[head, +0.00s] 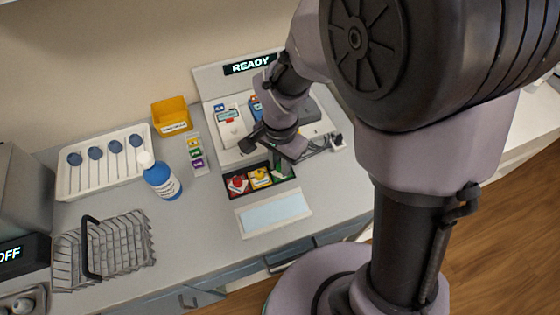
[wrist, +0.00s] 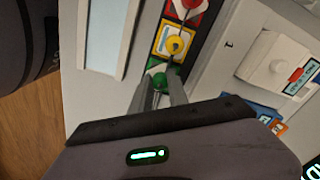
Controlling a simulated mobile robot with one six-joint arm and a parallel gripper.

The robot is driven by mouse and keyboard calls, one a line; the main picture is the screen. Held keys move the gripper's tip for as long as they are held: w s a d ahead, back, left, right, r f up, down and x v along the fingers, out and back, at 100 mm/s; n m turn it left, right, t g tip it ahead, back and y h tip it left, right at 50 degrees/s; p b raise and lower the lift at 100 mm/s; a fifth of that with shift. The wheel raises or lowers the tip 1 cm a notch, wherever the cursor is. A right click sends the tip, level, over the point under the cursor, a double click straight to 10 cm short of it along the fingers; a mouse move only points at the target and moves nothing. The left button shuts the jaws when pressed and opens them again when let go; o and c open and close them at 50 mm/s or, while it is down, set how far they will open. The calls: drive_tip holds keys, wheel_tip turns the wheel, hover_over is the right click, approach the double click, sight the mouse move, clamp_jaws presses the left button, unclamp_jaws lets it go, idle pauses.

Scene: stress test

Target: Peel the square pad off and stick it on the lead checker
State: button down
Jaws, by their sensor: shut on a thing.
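A dark tray (head: 231,193) on the counter holds a red pad (head: 237,184), a yellow pad (head: 260,177) and a green pad (head: 279,172), in a row. In the wrist view the red pad (wrist: 186,9), yellow pad (wrist: 176,43) and green pad (wrist: 157,70) each have a coloured knob and pale markings. The yellow pad's pale shape looks squarish; the green one's is partly hidden by my fingers. My gripper (wrist: 160,88) is shut on the green pad's knob, at the tray's end. The grey station with a READY display (head: 250,65), apparently the lead checker, stands behind.
A white board with a pale blue panel (head: 273,213) lies in front of the tray. A blue bottle (head: 162,182), wire basket (head: 110,252), yellow bin (head: 172,116) and white rack (head: 70,182) stand left. A numbered white block (wrist: 278,69) sits on the station.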

idle(0.7)
drive_tip(key=c, duration=1.6)
unclamp_jaws()
drive_tip(key=shift+o, duration=0.2)
drive_tip(key=shift+r+p, duration=1.6)
drive_tip(key=shift+r, duration=0.4)
drive_tip(key=shift+o, duration=0.4)
drive_tip(key=o, duration=0.5)
